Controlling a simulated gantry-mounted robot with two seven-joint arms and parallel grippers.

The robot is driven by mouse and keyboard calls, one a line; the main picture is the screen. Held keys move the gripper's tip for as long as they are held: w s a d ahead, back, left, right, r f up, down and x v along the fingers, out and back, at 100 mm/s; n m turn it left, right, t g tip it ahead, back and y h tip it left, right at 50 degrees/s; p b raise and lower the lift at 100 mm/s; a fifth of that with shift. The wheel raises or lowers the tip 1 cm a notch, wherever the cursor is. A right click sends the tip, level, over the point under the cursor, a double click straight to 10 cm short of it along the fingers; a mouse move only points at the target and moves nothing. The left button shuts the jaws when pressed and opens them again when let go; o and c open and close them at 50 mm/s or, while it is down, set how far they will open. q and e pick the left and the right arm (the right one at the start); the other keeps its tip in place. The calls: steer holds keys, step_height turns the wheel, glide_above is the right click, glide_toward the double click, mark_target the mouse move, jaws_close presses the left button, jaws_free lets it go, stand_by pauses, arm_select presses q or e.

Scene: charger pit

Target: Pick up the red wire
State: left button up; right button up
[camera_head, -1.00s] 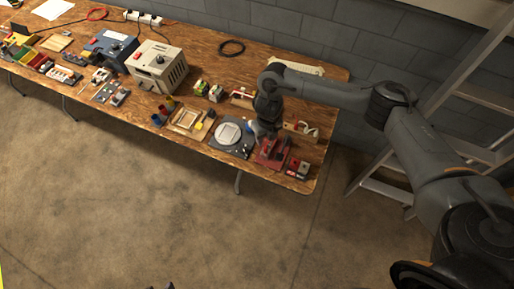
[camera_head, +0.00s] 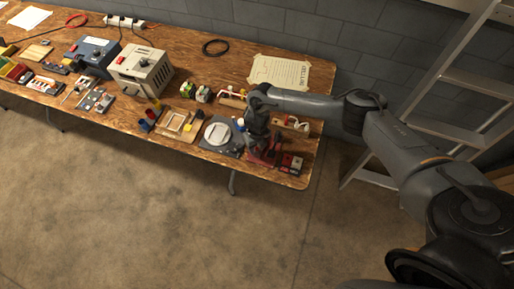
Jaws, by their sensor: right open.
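A red wire-like loop (camera_head: 76,19) lies at the far left back of the wooden table. A small red piece (camera_head: 230,89) also shows near the right end, but I cannot tell whether it is a wire. My right gripper (camera_head: 257,150) points down over the right end of the table, beside a round white plate on a dark base (camera_head: 218,134) and over a red block-like item (camera_head: 268,158). Its jaws are open, though the fingertips are small and dark against the items. What lies directly beneath it is partly hidden. My left gripper is out of view.
The table (camera_head: 190,60) holds a beige power box (camera_head: 140,68), a blue box (camera_head: 92,56), a wooden tray (camera_head: 180,125) and a black cable coil (camera_head: 216,47). A paper sheet (camera_head: 280,72) lies behind my right arm. A ladder (camera_head: 440,90) stands at right. The floor in front is clear.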

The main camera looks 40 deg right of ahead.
steer(key=shift+f, duration=0.15)
jaws_close()
stand_by(0.4)
